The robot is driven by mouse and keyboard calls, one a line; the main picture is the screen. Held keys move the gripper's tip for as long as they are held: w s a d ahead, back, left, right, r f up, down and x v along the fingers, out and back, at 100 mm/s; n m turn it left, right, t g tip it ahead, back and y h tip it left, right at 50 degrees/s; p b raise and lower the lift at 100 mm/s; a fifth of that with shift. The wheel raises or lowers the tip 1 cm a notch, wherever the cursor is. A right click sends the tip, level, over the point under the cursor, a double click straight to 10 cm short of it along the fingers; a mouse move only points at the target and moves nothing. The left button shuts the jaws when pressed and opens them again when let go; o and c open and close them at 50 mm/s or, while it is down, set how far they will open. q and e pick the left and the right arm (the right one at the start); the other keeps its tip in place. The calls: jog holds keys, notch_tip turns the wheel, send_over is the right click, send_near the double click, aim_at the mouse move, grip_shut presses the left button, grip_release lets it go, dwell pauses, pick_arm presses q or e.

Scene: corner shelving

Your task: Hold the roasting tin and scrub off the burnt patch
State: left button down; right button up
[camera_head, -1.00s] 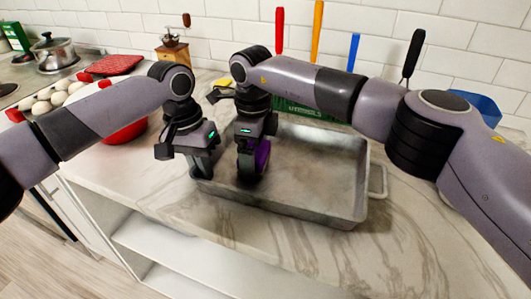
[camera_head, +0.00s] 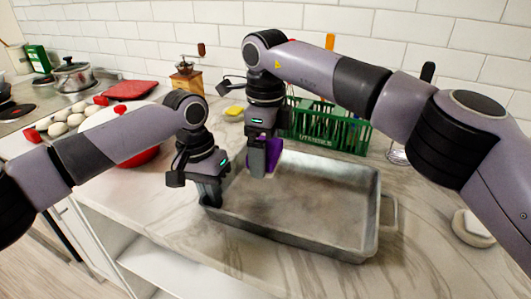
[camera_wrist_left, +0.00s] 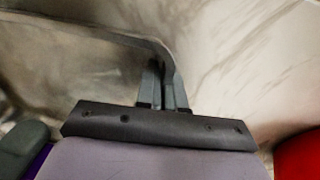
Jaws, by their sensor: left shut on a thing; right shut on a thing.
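The grey metal roasting tin (camera_head: 300,238) stands on the marble worktop, its inside mottled grey and brown. I cannot make out a distinct burnt patch. My left gripper (camera_head: 210,192) is shut on the tin's wall at the left end; the left wrist view shows its fingers (camera_wrist_left: 163,85) closed at the tin's rim (camera_wrist_left: 110,38). My right gripper (camera_head: 263,168) is shut on a purple scrubber (camera_head: 275,153) at the far left part of the tin. Its fingers partly hide the scrubber, and I cannot tell whether it touches the floor.
A green utensil crate (camera_head: 335,130) stands close behind the tin. A yellow sponge (camera_head: 233,110) lies behind my right gripper. A wooden coffee grinder (camera_head: 188,80) and a red pad (camera_head: 131,90) are further left.

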pick_arm(q)
jog(key=c, duration=1.2)
grip_release()
jog(key=shift+o, duration=0.2)
notch_tip(320, 180, up, 12)
jog(key=a, duration=0.1)
jog(key=shift+w+a, duration=0.25)
jog(key=shift+w, duration=0.1)
jog(key=shift+f, duration=0.1)
